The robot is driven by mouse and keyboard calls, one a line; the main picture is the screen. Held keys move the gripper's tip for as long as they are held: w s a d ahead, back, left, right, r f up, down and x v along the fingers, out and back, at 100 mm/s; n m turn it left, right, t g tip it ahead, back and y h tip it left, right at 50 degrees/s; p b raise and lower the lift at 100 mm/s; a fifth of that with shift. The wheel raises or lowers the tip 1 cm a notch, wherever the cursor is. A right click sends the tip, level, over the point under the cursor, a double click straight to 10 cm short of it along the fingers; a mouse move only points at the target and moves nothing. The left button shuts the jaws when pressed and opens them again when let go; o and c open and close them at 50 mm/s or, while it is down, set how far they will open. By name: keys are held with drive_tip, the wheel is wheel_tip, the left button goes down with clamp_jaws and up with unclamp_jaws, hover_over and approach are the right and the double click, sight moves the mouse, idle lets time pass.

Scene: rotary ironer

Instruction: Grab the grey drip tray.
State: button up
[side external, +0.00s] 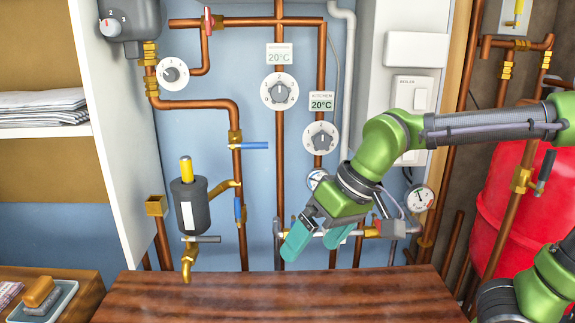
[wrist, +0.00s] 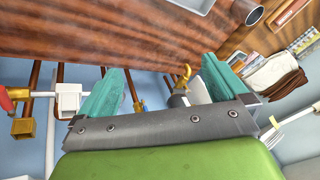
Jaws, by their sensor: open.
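A grey tray (wrist: 194,4) lies on the wooden bench at the top edge of the wrist view, cut off by the frame. It looks like the drip tray, and only its near part shows. I cannot make it out on the bench in the side external view. My gripper (side external: 314,240) has teal fingers and hangs in front of the pipes, above the back of the bench. The fingers also show in the wrist view (wrist: 162,72), spread apart with nothing held between them. The tray is well beyond the fingertips.
The bench top (side external: 280,297) is clear where the side view shows it. A grey cylindrical thing (wrist: 246,11) stands near the tray. Copper pipes, a brass tap (side external: 187,262) and valves line the wall behind.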

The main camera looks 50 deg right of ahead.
drive_tip(key=s+d, duration=0.1)
drive_tip(key=d, duration=0.1)
drive_tip(key=s+d+f+m+t, duration=0.1)
drive_tip(key=s+d, duration=0.1)
drive_tip(key=d, duration=0.1)
drive_tip(key=s+d+m+t, duration=0.1)
drive_tip(key=d, duration=0.1)
drive_tip(key=shift+s+d+f+h, duration=0.2)
drive_tip(key=shift+s+h, duration=0.1)
drive_tip(key=shift+h, duration=0.1)
drive_tip(key=shift+c, duration=0.6)
drive_tip(key=shift+d+r+m+t, duration=0.15)
drive_tip(key=shift+m+t, duration=0.15)
drive_tip(key=shift+t, duration=0.1)
drive_tip(key=shift+c, duration=1.1)
drive_tip(key=c, duration=0.7)
drive_tip(key=shift+c, duration=0.2)
drive_tip(key=a+f+n+g+y, duration=0.1)
drive_tip(key=a+f+n+g, duration=0.15)
drive_tip(key=a+n, duration=0.8)
drive_tip(key=a+f+n+g, duration=0.2)
drive_tip(key=a+f+n, duration=0.1)
drive_tip(key=a, duration=1.5)
drive_tip(key=x, duration=1)
drive_tip(key=shift+s+d+f, duration=0.1)
drive_tip(key=shift+s+f, duration=0.05)
drive_tip(key=shift+f, duration=0.25)
drive_tip(key=shift+x, duration=2.95)
